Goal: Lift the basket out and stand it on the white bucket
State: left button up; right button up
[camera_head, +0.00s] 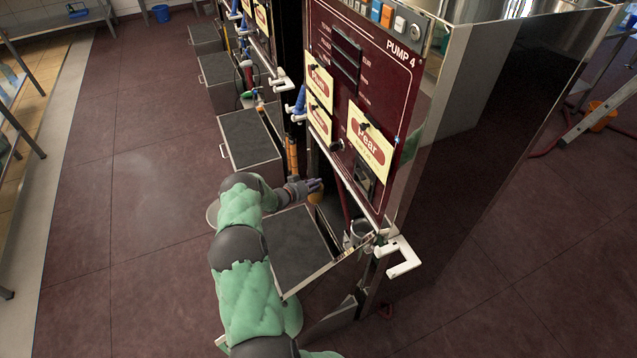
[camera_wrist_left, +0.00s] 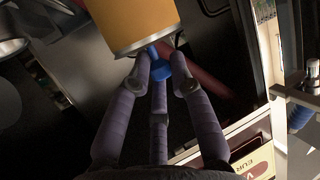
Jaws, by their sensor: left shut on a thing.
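My left gripper (camera_head: 304,187) reaches into the narrow gap between the grey-topped box and the cabinet of Pump 4. In the left wrist view its fingers (camera_wrist_left: 160,77) are closed around a small blue knob (camera_wrist_left: 159,63). The knob sits at the metal-rimmed end of an orange cylinder (camera_wrist_left: 135,22). This cylinder may be the basket; it shows only as a small yellow-orange patch (camera_head: 315,197) below the fingers in the head view. A pale round rim (camera_head: 212,213) shows beside my left arm and may be the white bucket; my arm hides most of it. My right gripper is not in view.
The maroon Pump 4 panel (camera_head: 390,70) rises close to the gripper. The floor at left (camera_head: 150,170) is clear.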

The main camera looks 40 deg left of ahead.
pick_arm(q)
jog(key=shift+s+a, duration=0.3)
jog(key=shift+s, duration=0.35)
jog(key=shift+s+a, duration=0.25)
jog(key=shift+s, duration=0.4)
jog(key=shift+s+a, duration=0.3)
jog(key=shift+s, duration=0.35)
